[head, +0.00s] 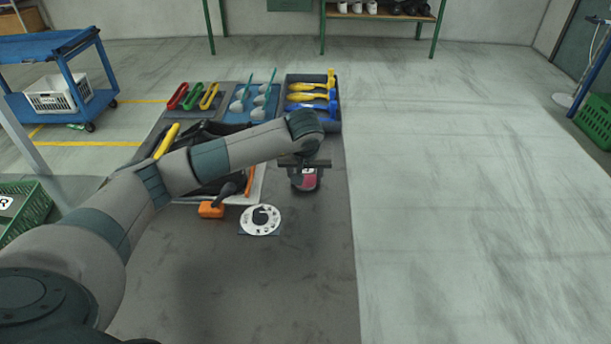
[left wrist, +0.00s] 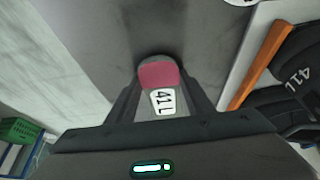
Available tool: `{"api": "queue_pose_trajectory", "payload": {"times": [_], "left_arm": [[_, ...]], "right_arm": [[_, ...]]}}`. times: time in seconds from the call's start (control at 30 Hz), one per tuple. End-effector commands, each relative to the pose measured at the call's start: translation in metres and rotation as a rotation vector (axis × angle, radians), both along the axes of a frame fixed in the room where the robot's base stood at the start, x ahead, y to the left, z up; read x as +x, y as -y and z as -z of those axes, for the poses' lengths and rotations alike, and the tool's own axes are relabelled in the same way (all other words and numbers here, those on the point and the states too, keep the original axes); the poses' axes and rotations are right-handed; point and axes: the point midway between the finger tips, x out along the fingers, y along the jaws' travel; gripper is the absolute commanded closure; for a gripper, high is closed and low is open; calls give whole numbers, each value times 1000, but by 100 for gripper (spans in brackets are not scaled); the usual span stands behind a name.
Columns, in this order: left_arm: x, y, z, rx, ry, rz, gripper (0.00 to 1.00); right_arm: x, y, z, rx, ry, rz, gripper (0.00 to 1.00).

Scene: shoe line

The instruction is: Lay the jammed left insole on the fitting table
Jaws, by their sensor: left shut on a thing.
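My left gripper (head: 305,166) is shut on the insole (head: 305,183), over the right part of the dark grey table (head: 290,290). In the left wrist view the insole (left wrist: 158,75) sits between the two fingers (left wrist: 160,105). It has a grey end, a pink-red band and a white label reading 41L. A dark shadow lies around its far end; I cannot tell whether it touches the table. A black shoe (left wrist: 300,75), also marked 41L, lies to the right in the left wrist view. My right gripper is not in view.
A white dial disc (head: 261,220) and an orange-headed tool (head: 211,210) lie near the gripper. Behind are trays with yellow and blue tools (head: 312,97), grey spoon-like tools (head: 262,100) and coloured loops (head: 193,96). The table's near part is clear.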

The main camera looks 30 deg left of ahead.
Motion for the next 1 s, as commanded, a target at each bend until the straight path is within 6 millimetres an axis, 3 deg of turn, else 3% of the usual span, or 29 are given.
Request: {"api": "queue_pose_trajectory", "payload": {"times": [0.07, 0.1, 0.17, 0.67, 0.87, 1.0], "left_arm": [[-1, 0, 2, 0, -5, 0, 74], [-1, 0, 2, 0, -5, 0, 43], [-2, 0, 3, 1, -6, 0, 34], [-3, -2, -2, 4, -11, -4, 34], [-4, 0, -17, 3, -4, -1, 34], [-14, 6, -42, 3, -1, 2, 34]], "right_arm": [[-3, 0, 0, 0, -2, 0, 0], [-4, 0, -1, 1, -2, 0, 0], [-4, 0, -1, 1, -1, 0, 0], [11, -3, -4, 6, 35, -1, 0], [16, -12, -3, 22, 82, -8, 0], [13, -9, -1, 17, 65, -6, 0]]}}
